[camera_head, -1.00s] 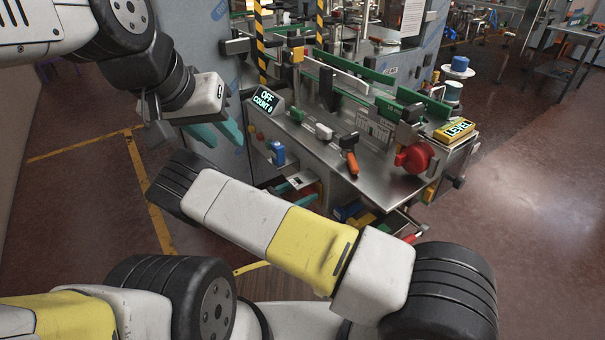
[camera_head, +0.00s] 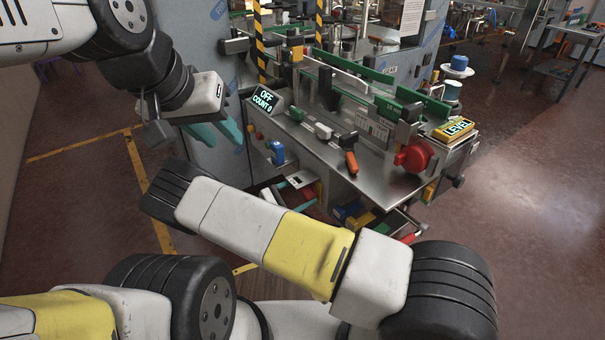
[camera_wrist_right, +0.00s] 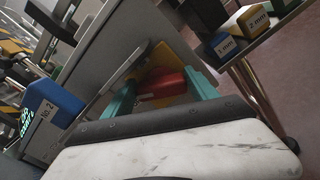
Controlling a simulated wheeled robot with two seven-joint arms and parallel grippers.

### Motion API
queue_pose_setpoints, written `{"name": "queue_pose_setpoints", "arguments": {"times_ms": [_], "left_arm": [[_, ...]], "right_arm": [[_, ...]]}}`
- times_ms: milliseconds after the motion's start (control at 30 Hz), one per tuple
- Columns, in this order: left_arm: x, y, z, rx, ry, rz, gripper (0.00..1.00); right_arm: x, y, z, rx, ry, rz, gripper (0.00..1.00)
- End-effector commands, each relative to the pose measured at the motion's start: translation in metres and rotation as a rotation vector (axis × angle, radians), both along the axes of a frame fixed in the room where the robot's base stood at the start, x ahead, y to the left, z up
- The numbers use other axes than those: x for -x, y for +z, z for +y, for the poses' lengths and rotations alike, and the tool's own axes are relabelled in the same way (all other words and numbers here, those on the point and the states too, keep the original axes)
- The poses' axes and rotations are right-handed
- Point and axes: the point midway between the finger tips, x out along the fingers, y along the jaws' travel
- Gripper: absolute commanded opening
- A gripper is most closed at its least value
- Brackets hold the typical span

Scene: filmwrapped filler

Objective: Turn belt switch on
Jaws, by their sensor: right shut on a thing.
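The belt switch looks like a red handle (camera_wrist_right: 162,84) on a yellow plate (camera_wrist_right: 152,72) at the machine's front, in the right wrist view. My right gripper (camera_wrist_right: 160,92) has its teal fingers on either side of the red handle and is shut on it. In the head view this gripper is low by the machine front and mostly hidden behind my right arm. The display (camera_head: 265,98) on the machine reads OFF, COUNT 0. My left gripper (camera_head: 226,140) is open and empty, left of the machine.
A blue box (camera_wrist_right: 53,104) marked No. 2 is beside the right gripper. Blue and yellow boxes marked 1 mm (camera_wrist_right: 226,47) and 2 mm (camera_wrist_right: 257,20) stand beyond it. An orange-handled tool (camera_head: 351,162) and a red wheel (camera_head: 413,157) are on the steel top. Open floor lies right.

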Motion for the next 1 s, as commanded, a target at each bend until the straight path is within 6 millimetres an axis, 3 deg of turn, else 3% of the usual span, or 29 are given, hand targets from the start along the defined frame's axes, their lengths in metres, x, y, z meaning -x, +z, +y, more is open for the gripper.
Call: {"name": "queue_pose_setpoints", "arguments": {"times_ms": [667,700,800,1000], "left_arm": [[0.0000,0.0000,0.0000,0.000,0.000,0.000,0.33],[0.0000,0.0000,0.0000,0.000,0.000,0.000,0.33],[0.0000,0.0000,0.0000,0.000,0.000,0.000,0.33],[0.0000,0.0000,0.0000,0.000,0.000,0.000,0.33]], "right_arm": [[0.0013,-0.0019,0.0014,-0.052,0.003,-0.063,0.27],[0.0013,-0.0019,0.0014,-0.052,0.003,-0.063,0.69],[0.0012,-0.0016,0.0013,-0.051,0.003,-0.063,0.89],[0.0009,-0.0012,0.0005,-0.050,0.002,-0.064,0.89]]}}
